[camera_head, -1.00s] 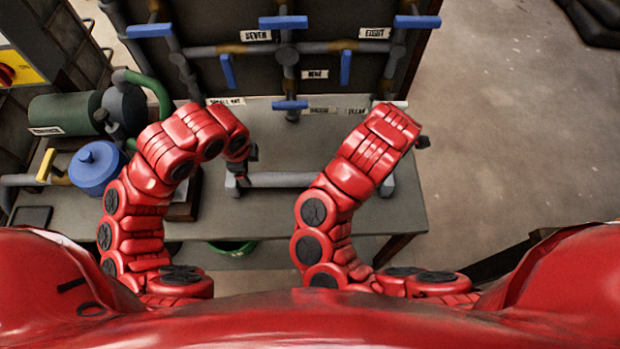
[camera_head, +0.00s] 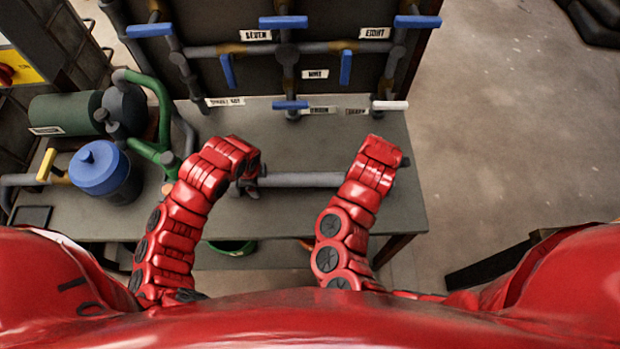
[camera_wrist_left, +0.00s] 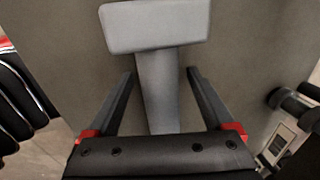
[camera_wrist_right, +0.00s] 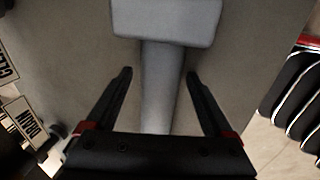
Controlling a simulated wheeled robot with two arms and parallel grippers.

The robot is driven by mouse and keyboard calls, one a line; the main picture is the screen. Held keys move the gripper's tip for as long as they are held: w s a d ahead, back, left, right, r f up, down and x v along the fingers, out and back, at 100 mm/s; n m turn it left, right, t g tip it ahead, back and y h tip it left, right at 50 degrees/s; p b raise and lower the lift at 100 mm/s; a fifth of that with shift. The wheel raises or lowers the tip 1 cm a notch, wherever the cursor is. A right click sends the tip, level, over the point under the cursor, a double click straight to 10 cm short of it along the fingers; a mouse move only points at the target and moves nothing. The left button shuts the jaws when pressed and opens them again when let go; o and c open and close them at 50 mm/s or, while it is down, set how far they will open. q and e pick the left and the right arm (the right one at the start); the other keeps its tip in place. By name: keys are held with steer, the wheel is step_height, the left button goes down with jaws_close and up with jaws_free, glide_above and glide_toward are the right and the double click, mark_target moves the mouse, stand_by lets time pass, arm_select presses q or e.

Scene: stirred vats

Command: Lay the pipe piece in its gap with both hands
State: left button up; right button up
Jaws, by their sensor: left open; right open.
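The pipe piece (camera_head: 302,180) is a straight grey tube lying level above the bench, with a wider grey block at its end in the left wrist view (camera_wrist_left: 155,26) and in the right wrist view (camera_wrist_right: 166,20). My left gripper (camera_head: 250,184) is at its left end; in the left wrist view its open fingers (camera_wrist_left: 161,72) stand on either side of the tube, apart from it. My right gripper (camera_wrist_right: 159,74) is open around the tube near the other end; in the head view my right arm hides that end. I cannot tell which opening is the gap.
The grey bench (camera_head: 290,222) carries a blue lidded pot (camera_head: 100,172), a green cylinder (camera_head: 62,113) and a green bent pipe (camera_head: 163,110) at the left. A dark panel with pipes and blue handles (camera_head: 227,70) stands behind. The bench front is mostly clear.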

arm_select(q)
jaws_close()
arm_select(e)
jaws_close()
